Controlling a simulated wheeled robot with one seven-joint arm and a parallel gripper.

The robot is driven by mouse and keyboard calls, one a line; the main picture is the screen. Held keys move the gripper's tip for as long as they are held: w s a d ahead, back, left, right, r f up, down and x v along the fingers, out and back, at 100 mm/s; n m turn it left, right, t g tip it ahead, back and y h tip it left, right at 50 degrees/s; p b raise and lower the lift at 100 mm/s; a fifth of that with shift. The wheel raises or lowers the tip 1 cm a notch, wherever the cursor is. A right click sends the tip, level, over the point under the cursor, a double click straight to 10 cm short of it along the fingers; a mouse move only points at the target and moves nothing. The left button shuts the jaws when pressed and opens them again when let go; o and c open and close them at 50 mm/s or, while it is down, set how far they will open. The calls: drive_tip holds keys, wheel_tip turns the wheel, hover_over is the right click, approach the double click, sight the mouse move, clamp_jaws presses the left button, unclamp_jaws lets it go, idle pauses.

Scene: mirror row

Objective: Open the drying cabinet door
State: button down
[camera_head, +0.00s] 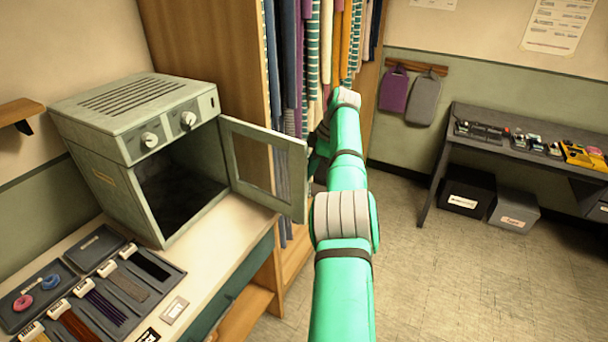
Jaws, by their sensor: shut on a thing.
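The drying cabinet (155,140) is a pale grey-green box with two knobs and a vented top, standing on the left counter. Its door (262,165), a frame with a window, is swung wide open to the right, and the dark inside (180,185) shows. My green arm reaches up from the bottom centre and bends back toward the door's free edge. My gripper (311,163) is at that edge, shut on the door's handle. The fingers and the handle are mostly hidden by the edge and my arm.
A wooden wardrobe of hanging fabrics (290,60) stands close behind the door. A dark table (530,140) with bins under it is at the right. The floor between is clear.

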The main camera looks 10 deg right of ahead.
sight(306, 163)
drive_tip(key=shift+w+a+r, duration=0.1)
drive_tip(key=shift+w+a, duration=0.05)
drive_tip(key=shift+a, duration=0.25)
drive_tip(key=c, duration=1.8)
unclamp_jaws()
drive_tip(key=shift+c, duration=0.2)
drive_tip(key=shift+d, duration=0.35)
drive_tip(key=shift+r, duration=1.75)
drive_tip(key=shift+s+a+r, duration=0.25)
drive_tip(key=shift+s+r, duration=0.45)
drive_tip(key=s+a+r, duration=0.2)
drive_tip(key=s+r, duration=0.6)
drive_tip(key=s, duration=0.4)
drive_tip(key=shift+s+a, duration=0.25)
drive_tip(key=shift+a, duration=0.05)
